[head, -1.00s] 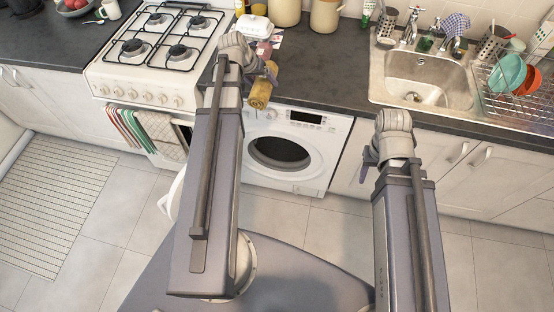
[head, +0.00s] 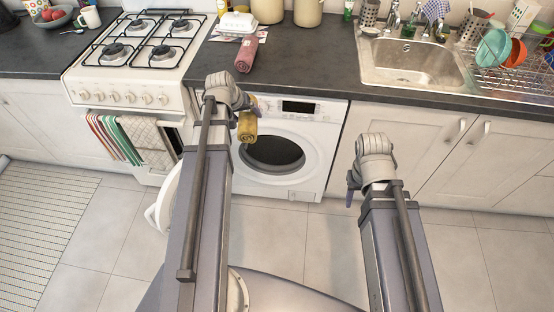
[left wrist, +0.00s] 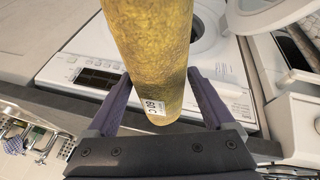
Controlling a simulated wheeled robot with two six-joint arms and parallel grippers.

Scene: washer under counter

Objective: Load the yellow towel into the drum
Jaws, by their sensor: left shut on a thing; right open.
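The rolled yellow towel (head: 247,122) is held by my left gripper (head: 243,104), in front of the washer's upper front panel. In the left wrist view the towel (left wrist: 155,50) sits between the two purple fingers (left wrist: 158,105), with a small white label on it. The washer (head: 312,150) stands under the counter. Its drum opening (head: 273,153) is dark and uncovered, below and right of the towel. The round door (head: 163,205) is swung open to the left, partly hidden behind my left arm. My right gripper (head: 355,182) is open and empty, in front of the cabinets.
A rolled pink towel (head: 249,53) and a white butter dish (head: 235,24) lie on the counter above the washer. The stove (head: 140,60) with hanging towels is at left. The sink (head: 415,62) and dish rack are at right. The floor before the washer is clear.

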